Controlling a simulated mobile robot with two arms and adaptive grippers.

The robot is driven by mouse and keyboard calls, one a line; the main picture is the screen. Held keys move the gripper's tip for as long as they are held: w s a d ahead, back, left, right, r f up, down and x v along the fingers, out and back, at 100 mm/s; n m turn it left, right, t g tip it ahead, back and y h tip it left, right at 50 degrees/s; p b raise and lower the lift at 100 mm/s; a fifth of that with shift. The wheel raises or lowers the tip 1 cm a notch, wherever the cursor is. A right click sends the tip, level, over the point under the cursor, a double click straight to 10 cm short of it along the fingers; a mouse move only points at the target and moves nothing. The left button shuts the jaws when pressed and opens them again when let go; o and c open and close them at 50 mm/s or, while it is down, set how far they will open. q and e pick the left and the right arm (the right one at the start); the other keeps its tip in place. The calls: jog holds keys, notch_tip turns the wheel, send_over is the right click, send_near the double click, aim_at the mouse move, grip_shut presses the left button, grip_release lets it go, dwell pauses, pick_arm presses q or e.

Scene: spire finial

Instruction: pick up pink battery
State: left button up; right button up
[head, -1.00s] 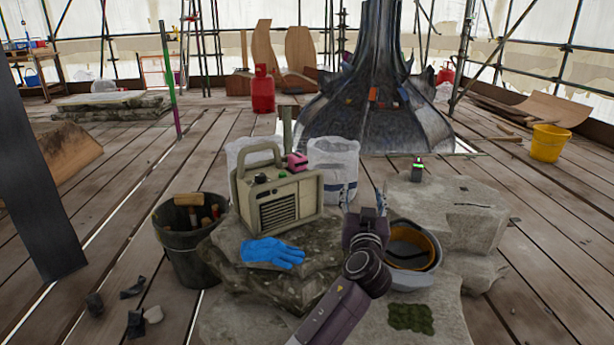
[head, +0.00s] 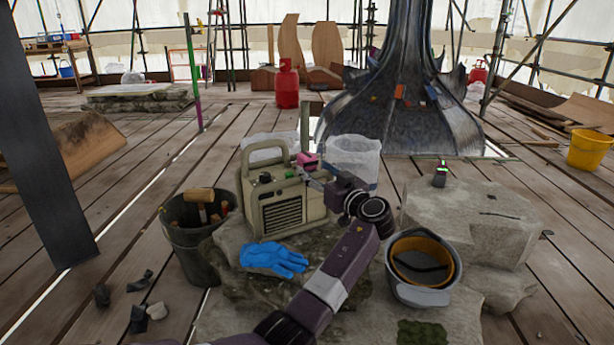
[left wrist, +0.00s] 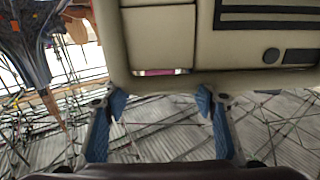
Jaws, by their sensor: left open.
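The pink battery (head: 307,160) sits at the top right corner of a beige radio-like box (head: 288,207) with a carry handle and a front grille. In the left wrist view only a thin pink strip of the battery (left wrist: 162,72) shows at the edge of the beige box (left wrist: 158,35). My left gripper (head: 322,176) is beside the box's upper right, close to the battery. In the left wrist view its two blue-padded fingers (left wrist: 160,103) are apart with nothing between them. The pink strip lies just beyond the gap. My right gripper is not in view.
The box stands on a rough stone block with a blue glove (head: 273,258). A dark bucket of tools (head: 190,250) is at left, a grey helmet (head: 420,295) at right. A small green-lit device (head: 440,174) stands on another stone. White sacks (head: 355,160) are behind the box.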

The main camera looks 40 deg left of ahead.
aim_at(311, 165)
pick_arm(q)
jog(key=b+x, duration=0.1)
jog(key=x, duration=0.3)
jog(key=shift+a+f, duration=0.15)
jog(key=shift+w+a+b, duration=0.3)
jog(key=shift+a, duration=0.3)
jog(key=shift+c, duration=0.4)
jog(key=c, duration=1.3)
grip_shut()
jog(key=shift+r, duration=0.3)
